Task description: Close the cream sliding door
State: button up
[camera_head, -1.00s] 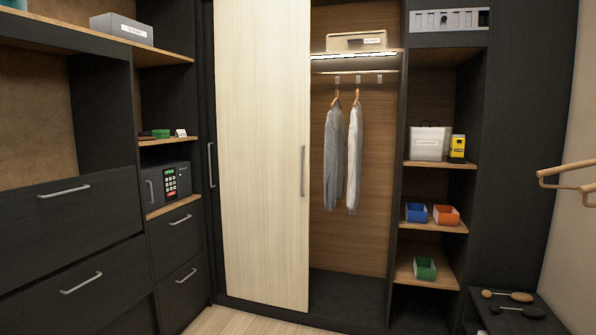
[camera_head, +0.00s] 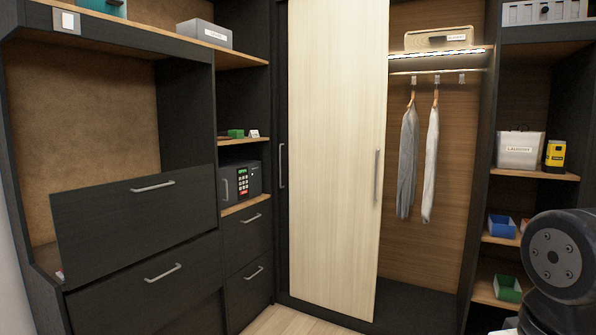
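The cream sliding door (camera_head: 333,150) stands in the middle of the wardrobe front. It has a vertical bar handle (camera_head: 377,177) near its right edge. The wardrobe bay to its right is open, with a grey garment (camera_head: 408,160) and a white garment (camera_head: 430,165) hanging from a rail. A dark panel with its own handle (camera_head: 282,164) shows just left of the cream door. A black and grey round part of my arm shows at the lower right, apart from the door in the picture. My gripper is not in view.
Dark drawers (camera_head: 140,212) and a safe (camera_head: 241,184) stand on the left. Shelves on the right hold a laundry box (camera_head: 520,150), a yellow item (camera_head: 555,155), a blue bin (camera_head: 501,226) and a green bin (camera_head: 508,288). Some pale floor (camera_head: 290,321) shows before the door.

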aim_at(338, 50)
jog(key=u, duration=0.55)
jog(key=i, duration=0.9)
jog(key=u, duration=0.35)
jog(key=i, duration=1.15)
jog(key=z, duration=0.45)
jog(key=i, duration=0.7)
jog(key=z, duration=1.4)
jog(key=i, duration=0.65)
jog(key=z, duration=0.65)
